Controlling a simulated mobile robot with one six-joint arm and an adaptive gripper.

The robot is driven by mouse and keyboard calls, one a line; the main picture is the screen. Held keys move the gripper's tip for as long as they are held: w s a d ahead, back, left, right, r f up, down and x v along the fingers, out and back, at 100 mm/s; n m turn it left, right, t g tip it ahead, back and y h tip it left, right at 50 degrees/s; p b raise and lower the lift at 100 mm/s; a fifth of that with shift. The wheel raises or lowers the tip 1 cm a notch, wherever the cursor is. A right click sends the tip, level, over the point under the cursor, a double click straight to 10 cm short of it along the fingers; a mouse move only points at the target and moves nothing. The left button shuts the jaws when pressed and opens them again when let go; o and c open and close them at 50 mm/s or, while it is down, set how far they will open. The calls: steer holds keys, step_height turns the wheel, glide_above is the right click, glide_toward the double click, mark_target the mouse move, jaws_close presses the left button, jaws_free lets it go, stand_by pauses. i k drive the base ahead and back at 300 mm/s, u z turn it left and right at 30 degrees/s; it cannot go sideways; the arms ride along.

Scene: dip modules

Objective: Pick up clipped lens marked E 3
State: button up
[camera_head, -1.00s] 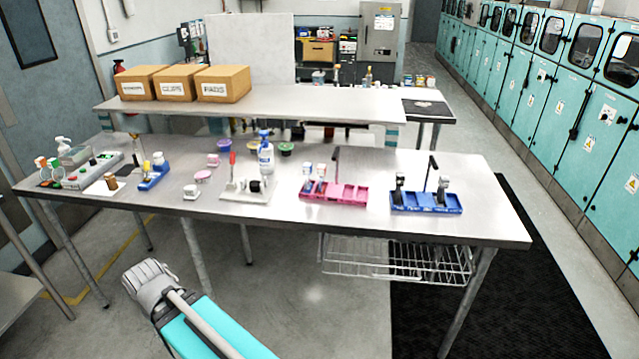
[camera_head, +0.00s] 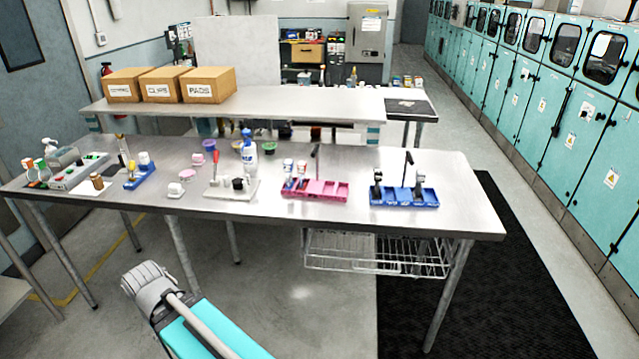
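No lens marked E 3 can be made out; the small items on the steel table (camera_head: 330,215) are too small to read. A pink tray (camera_head: 328,190) holds small white-topped items at its left end and has a dark upright post behind it. A blue tray (camera_head: 404,198) to its right holds dark upright clip-like pieces (camera_head: 378,184). Which piece, if any, holds the lens I cannot tell. My arm shows at the bottom left, low in front of the table and apart from it. My gripper's fingers do not show.
A white bottle (camera_head: 249,155) and a pale board (camera_head: 222,191) stand left of the pink tray. Small tubs and a small blue rack (camera_head: 140,177) are further left. A raised shelf (camera_head: 290,103) with cardboard boxes (camera_head: 208,86) is behind. Teal cabinets (camera_head: 550,95) line the right.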

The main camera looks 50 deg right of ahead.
mark_target(302, 166)
steer(key=k, duration=1.05)
steer(key=z, duration=1.8)
steer(key=i, duration=1)
steer(key=z, duration=0.05)
